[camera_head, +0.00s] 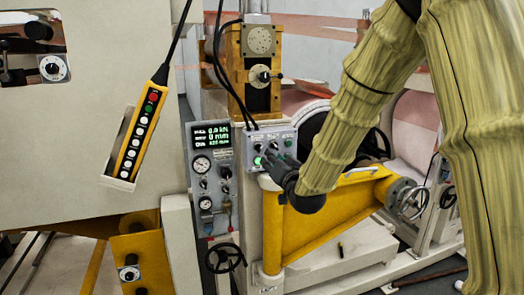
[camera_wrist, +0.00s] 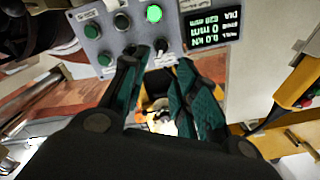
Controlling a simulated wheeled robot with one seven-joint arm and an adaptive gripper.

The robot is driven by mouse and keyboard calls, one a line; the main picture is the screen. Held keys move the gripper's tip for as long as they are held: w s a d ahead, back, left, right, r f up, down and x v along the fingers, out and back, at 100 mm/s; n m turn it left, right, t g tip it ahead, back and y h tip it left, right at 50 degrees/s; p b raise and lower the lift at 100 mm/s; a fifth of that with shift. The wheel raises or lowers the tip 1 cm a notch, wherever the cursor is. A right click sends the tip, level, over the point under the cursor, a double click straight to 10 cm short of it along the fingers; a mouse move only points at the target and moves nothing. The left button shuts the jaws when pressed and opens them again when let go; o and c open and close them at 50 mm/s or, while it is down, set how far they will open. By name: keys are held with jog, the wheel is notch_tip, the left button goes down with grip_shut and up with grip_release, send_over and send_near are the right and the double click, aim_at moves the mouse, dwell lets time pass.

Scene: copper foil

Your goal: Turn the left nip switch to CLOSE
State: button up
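The control box (camera_head: 270,141) has small black knobs and green buttons, one of them lit green. In the wrist view the box (camera_wrist: 108,10) appears upside down. The lit green button (camera_wrist: 153,13) is near its top, and a black switch knob (camera_wrist: 160,46) sits below it, in line with the gap between my fingers. I cannot read the labels, so which knob is the left nip switch is unclear. My gripper (camera_head: 270,163) is in front of the box's lower part. In the wrist view my gripper (camera_wrist: 155,68) has its fingers apart, with nothing held between them.
A grey panel (camera_head: 212,178) with a lit display and gauges stands left of the box. A yellow arm bracket (camera_head: 325,222) lies below and right of my gripper. A yellow pendant (camera_head: 142,130) hangs at left. Black cables run down to the box top.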

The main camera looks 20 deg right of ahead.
aim_at(261, 148)
jog(key=w+p, duration=0.2)
jog(key=w, duration=0.3)
jog(key=w+p, duration=0.1)
jog(key=w, duration=0.4)
jog(key=shift+w+a+r+p, duration=0.15)
jog(key=shift+w+p, duration=0.2)
jog(key=shift+w, duration=0.05)
jog(key=shift+c, duration=0.3)
grip_shut()
